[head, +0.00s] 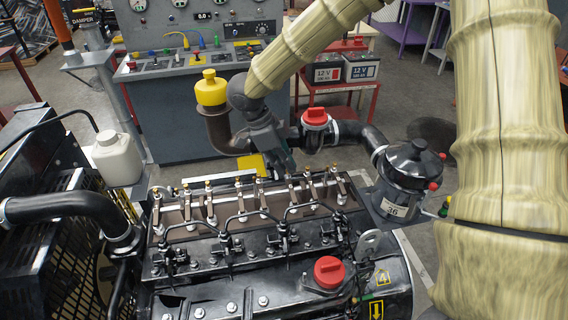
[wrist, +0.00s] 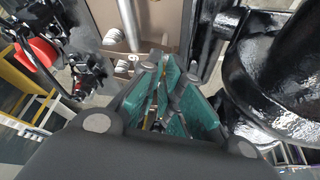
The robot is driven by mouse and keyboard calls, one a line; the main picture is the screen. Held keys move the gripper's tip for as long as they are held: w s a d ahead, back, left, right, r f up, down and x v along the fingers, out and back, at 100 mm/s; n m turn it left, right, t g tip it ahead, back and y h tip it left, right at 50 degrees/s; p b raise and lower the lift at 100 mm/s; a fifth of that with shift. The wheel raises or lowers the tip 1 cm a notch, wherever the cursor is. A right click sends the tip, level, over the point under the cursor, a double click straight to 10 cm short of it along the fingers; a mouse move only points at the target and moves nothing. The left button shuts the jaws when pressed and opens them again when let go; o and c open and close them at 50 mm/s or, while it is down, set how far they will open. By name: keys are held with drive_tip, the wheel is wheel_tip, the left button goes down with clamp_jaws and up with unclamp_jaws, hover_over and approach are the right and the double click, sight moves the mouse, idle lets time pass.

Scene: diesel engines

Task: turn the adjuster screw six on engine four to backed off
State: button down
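Engine four (head: 382,300), a black diesel engine with a yellow "4" label, fills the lower middle of the head view. Its top is open over a row of rocker arms with brass-tipped adjuster screws (head: 209,185). No screw numbers are readable, so I cannot tell which is six. My gripper (head: 284,168) points down just above the right half of that row, close to one rocker arm. In the wrist view its teal-padded fingers (wrist: 168,85) stand close together. Whether they touch a screw or hold it is hidden.
Fuel lines (head: 240,214) cross in front. A control console (head: 190,100) stands farther back.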

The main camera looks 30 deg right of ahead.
drive_tip(key=shift+n+p, duration=0.3)
drive_tip(key=shift+p, duration=0.55)
drive_tip(key=shift+f, duration=0.1)
drive_tip(key=c, duration=1.5)
unclamp_jaws()
drive_tip(key=v, duration=1.2)
drive_tip(key=shift+s, duration=0.1)
